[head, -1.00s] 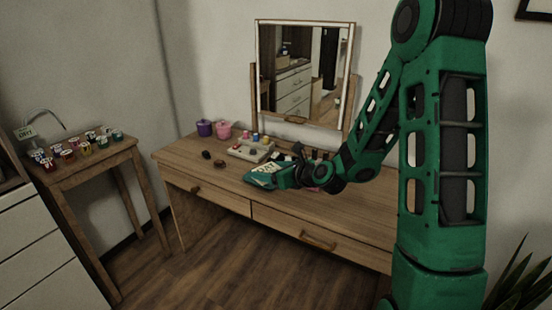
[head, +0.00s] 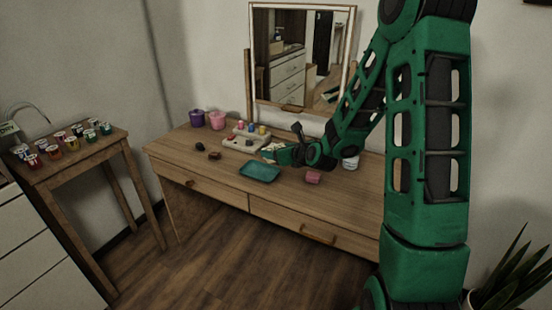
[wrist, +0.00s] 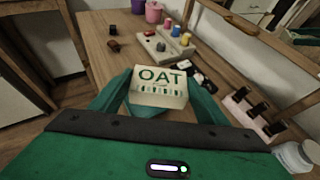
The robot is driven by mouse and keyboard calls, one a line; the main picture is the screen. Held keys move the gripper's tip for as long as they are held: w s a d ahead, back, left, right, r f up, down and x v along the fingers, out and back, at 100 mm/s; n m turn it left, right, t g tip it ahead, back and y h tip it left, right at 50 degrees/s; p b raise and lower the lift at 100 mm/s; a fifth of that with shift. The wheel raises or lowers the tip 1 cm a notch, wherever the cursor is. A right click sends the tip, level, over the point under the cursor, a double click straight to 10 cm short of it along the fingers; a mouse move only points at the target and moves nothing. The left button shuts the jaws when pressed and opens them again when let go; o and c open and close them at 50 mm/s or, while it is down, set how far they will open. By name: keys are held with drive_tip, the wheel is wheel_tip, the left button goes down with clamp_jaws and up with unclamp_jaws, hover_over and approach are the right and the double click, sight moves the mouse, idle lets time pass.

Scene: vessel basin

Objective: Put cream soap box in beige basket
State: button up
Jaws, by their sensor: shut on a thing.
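The cream soap box, lettered OAT in green, shows in the wrist view (wrist: 160,88) between my green fingers. My gripper (head: 277,152) is shut on it and holds it above the dressing table, behind the teal tray (head: 260,171) in the head view. In the head view the box (head: 269,148) is small and partly hidden by the gripper. I cannot make out a beige basket for certain in either view.
A pale holder (head: 240,145) with colored bottles stands left of my gripper, with dark items beside it. Purple (head: 196,118) and pink (head: 216,120) pots stand behind. A mirror (head: 300,60) stands at the back.

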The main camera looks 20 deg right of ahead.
drive_tip(key=d+f+h, duration=0.1)
drive_tip(key=d+f, duration=0.1)
drive_tip(key=d, duration=0.4)
drive_tip(key=d+f+m+h, duration=0.1)
drive_tip(key=d+f, duration=0.1)
drive_tip(key=d, duration=0.3)
drive_tip(key=d+f+m, duration=0.1)
drive_tip(key=d+f, duration=0.1)
drive_tip(key=d, duration=0.4)
drive_tip(key=shift+w+d+h, duration=0.25)
drive_tip(key=shift+d+h, duration=0.1)
drive_tip(key=shift+h, duration=0.05)
drive_tip(key=shift+d+f, duration=0.1)
drive_tip(key=shift+f, duration=1.85)
drive_tip(key=shift+f, duration=0.1)
drive_tip(key=o, duration=0.9)
